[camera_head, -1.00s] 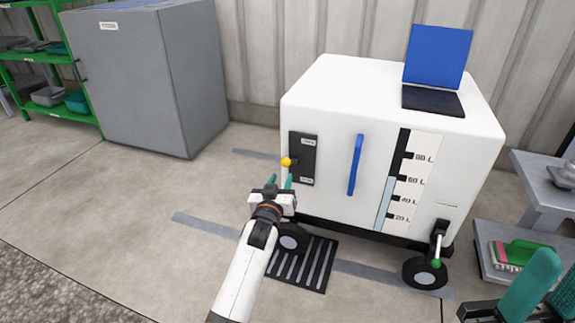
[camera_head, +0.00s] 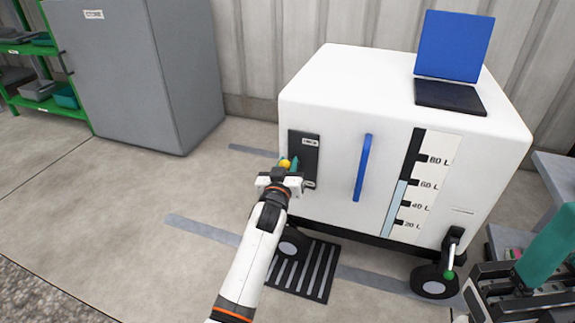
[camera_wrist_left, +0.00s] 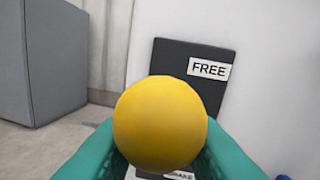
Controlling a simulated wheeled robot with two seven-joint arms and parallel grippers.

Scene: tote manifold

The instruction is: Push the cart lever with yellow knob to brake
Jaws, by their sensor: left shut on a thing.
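The white cart (camera_head: 330,100) stands by the wall, with a dark lever plate (camera_head: 305,150) on its front left. The yellow knob (camera_head: 285,164) of the lever juts out from the plate. My left gripper (camera_head: 287,167) is shut on the knob, with teal fingers on both sides. In the left wrist view the knob (camera_wrist_left: 160,120) fills the middle and hides the lever's stem. The FREE label (camera_wrist_left: 208,69) is clear above it, and the lower BRAKE label is partly covered. My right gripper (camera_head: 545,250) shows only partly at the lower right edge.
The cart has a blue handle (camera_head: 362,168), a level scale (camera_head: 420,185) and a laptop (camera_head: 452,50) on top. A green-knobbed caster lever (camera_head: 450,262) is at its lower right. A grey cabinet (camera_head: 140,80) stands at left. A floor grate (camera_head: 300,270) lies below my left arm.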

